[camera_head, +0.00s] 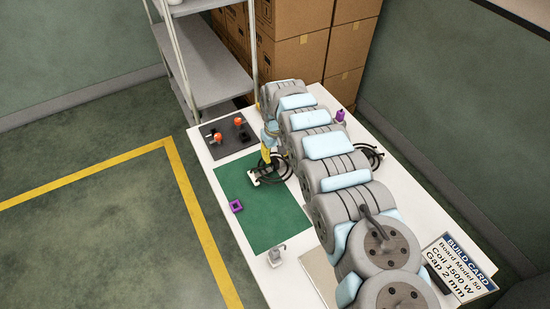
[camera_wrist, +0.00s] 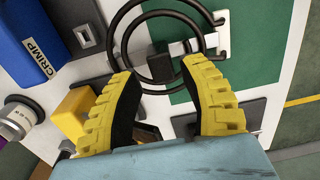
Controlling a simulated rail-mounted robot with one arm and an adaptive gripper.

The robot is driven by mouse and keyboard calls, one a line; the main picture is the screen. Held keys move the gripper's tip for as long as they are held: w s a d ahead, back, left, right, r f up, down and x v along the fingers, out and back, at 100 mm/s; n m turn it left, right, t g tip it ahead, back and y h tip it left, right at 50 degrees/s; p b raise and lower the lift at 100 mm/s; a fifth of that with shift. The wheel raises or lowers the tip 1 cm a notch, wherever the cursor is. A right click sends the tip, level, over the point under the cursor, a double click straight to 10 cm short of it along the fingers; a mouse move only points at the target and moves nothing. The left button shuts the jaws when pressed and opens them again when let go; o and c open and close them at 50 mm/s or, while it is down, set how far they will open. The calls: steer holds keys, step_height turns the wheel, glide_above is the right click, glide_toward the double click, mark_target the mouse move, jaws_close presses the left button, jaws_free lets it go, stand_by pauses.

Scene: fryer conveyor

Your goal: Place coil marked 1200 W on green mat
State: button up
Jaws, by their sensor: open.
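A coil (camera_head: 268,174) of black loops with a pale end piece lies at the far edge of the green mat (camera_head: 254,222). In the wrist view, the black coil loops (camera_wrist: 118,42) lie partly over the green and partly over white, with a black block and pale piece beside them. No wattage mark is readable. My gripper (camera_head: 269,150) points down near this coil. In the wrist view, its two yellow fingers (camera_wrist: 168,82) are apart, with the coil beyond their tips and nothing between them. Another set of black loops (camera_head: 371,154) shows right of my arm.
A purple square piece (camera_head: 237,206) sits on the mat. A dark mat (camera_head: 228,139) with orange-topped parts lies beyond it. A blue CRIMP box (camera_wrist: 38,45) and a yellow block (camera_wrist: 74,112) are near my fingers. A metal piece (camera_head: 277,256) stands in front.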

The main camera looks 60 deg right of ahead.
step_height(320, 180, up, 8)
steer(key=shift+r+p, duration=0.2)
steer(key=shift+p, duration=0.2)
stand_by(0.3)
